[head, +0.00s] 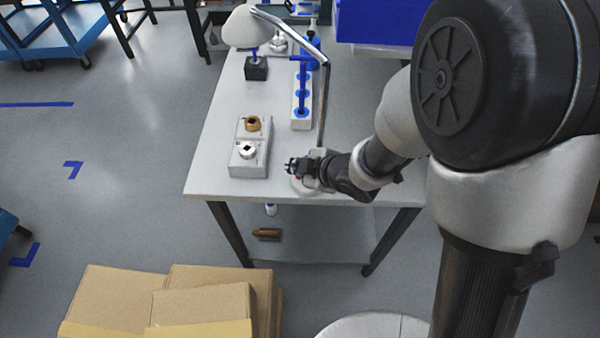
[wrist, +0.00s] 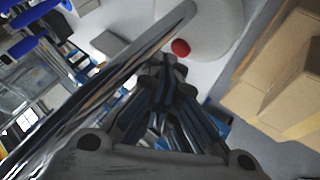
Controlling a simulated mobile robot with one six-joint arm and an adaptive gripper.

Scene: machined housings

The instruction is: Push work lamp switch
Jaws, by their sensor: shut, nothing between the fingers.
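The work lamp has a white shade (head: 246,27) at the back of the table and a bent metal arm (head: 326,95) running down to a round white base (head: 306,184) near the front edge. The red switch on the base shows in the wrist view (wrist: 181,47), just beyond and slightly right of my fingertips. My gripper (head: 291,166) is shut and empty, just over the lamp base, and hides most of it in the head view. In the wrist view my gripper (wrist: 170,62) points toward the base, with the metal lamp arm crossing close on its left. I cannot tell whether the fingers touch the switch.
A grey block with two round fittings (head: 249,158) stands left of my gripper on the white table (head: 210,170). A rack with blue parts (head: 302,110) and a dark block (head: 256,69) stand behind. Cardboard boxes (head: 200,290) are in front of the table.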

